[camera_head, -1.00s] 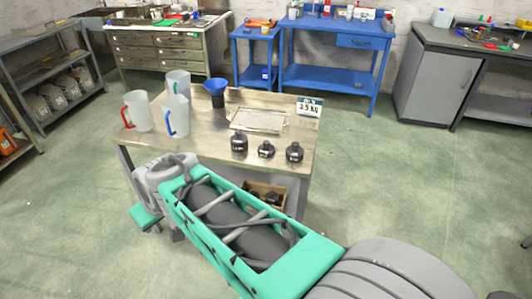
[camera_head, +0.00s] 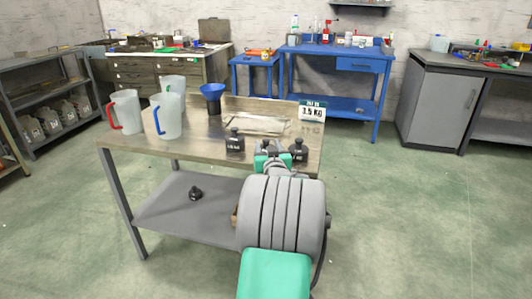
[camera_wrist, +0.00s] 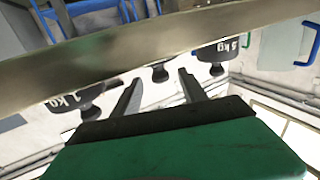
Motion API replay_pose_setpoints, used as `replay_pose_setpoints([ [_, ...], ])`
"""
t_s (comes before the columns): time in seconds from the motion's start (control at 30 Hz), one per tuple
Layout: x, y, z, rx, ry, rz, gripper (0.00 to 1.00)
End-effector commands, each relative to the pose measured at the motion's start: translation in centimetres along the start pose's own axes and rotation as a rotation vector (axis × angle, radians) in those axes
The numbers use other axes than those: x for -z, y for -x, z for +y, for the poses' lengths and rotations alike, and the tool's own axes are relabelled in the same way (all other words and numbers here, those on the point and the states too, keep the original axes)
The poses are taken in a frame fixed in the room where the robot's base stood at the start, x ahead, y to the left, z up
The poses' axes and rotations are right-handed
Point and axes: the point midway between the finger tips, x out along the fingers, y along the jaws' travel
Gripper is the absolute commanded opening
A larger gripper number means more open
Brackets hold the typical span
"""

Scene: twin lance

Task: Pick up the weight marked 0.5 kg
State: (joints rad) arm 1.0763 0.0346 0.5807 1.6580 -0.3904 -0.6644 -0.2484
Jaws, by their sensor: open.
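Three black knobbed weights stand in a row at the table's front right. The left weight (camera_head: 234,141) has a white marking I cannot fully read; in the upside-down wrist view it is at the right (camera_wrist: 217,55), its label partly cut and ending in "5 kg". The right weight (camera_head: 299,151) is at the left of the wrist view (camera_wrist: 75,104), where "1 kg" shows. The middle weight (camera_wrist: 160,73) is mostly hidden behind my gripper in the head view, its marking not visible. My gripper (camera_wrist: 160,82) is open and empty, its fingers pointing towards the middle weight, apart from it.
The metal table's edge (camera_wrist: 140,50) crosses the wrist view close to the fingers. Jugs (camera_head: 166,117), a blue funnel (camera_head: 212,97), a flat tray (camera_head: 256,125) and a sign reading "1.5 KG" (camera_head: 312,112) stand on the table. Another black weight (camera_head: 195,193) lies on the lower shelf.

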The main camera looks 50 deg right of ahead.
Motion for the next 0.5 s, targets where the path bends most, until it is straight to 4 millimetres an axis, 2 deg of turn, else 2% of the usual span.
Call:
replay_pose_setpoints([
  [0.1,0.02,-0.94,-0.05,0.001,0.000,0.000,0.51],
  [0.27,0.07,-0.93,-0.03,0.000,0.000,0.000,0.51],
  [0.5,0.08,-0.90,-0.04,0.000,0.000,0.000,0.33],
])
